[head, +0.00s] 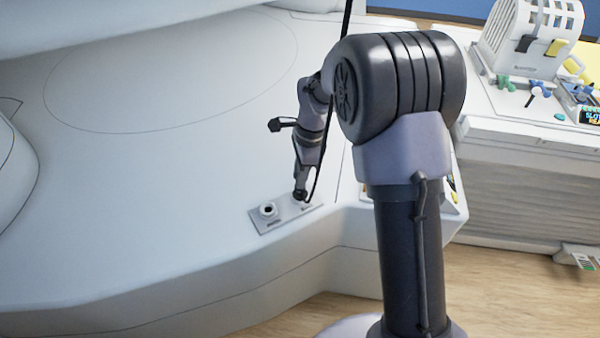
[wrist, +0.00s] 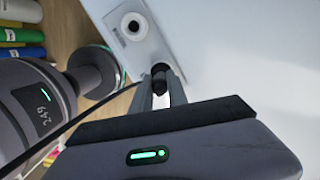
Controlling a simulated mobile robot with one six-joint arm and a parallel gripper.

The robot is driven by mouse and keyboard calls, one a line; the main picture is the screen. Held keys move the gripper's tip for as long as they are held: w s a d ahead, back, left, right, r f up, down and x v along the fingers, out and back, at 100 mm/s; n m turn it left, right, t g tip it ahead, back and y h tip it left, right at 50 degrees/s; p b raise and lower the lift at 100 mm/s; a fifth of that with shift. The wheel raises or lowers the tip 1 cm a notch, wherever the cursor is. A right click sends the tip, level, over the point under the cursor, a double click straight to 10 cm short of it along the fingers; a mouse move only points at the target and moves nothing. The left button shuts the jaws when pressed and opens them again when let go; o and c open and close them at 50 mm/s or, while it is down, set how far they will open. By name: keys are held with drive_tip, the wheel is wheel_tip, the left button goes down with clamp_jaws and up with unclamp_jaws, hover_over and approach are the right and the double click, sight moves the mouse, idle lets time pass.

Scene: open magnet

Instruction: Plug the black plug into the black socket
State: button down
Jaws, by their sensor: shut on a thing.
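My gripper (head: 301,192) points down at the right end of a small grey socket panel (head: 283,220) on the white surface. In the wrist view its fingers (wrist: 160,90) are shut on the black plug (wrist: 158,76), whose dark cable (wrist: 95,108) runs off to the lower left. A white-ringed socket with a dark hole (head: 267,210) is at the panel's left end; it also shows in the wrist view (wrist: 133,26), apart from the plug. The panel's right end is mostly hidden by my gripper and the plug. I cannot tell whether the plug sits in a socket there.
The broad white surface (head: 150,180) is clear left of the panel. At the right stands a white cabinet (head: 530,140) with a white holder (head: 530,35) and small green and blue items. The wooden floor (head: 530,285) lies below. Coloured items (wrist: 20,30) show at the wrist view's left edge.

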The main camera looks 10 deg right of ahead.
drive_tip(key=shift+f+b, duration=0.95)
drive_tip(key=shift+f, duration=0.45)
idle(0.4)
drive_tip(key=c, duration=1.2)
unclamp_jaws()
wheel_tip(320, 180, up, 17)
drive_tip(key=d+p, duration=0.2)
drive_tip(key=p, duration=0.5)
drive_tip(key=shift+d+r, duration=0.15)
drive_tip(key=shift+d, duration=0.15)
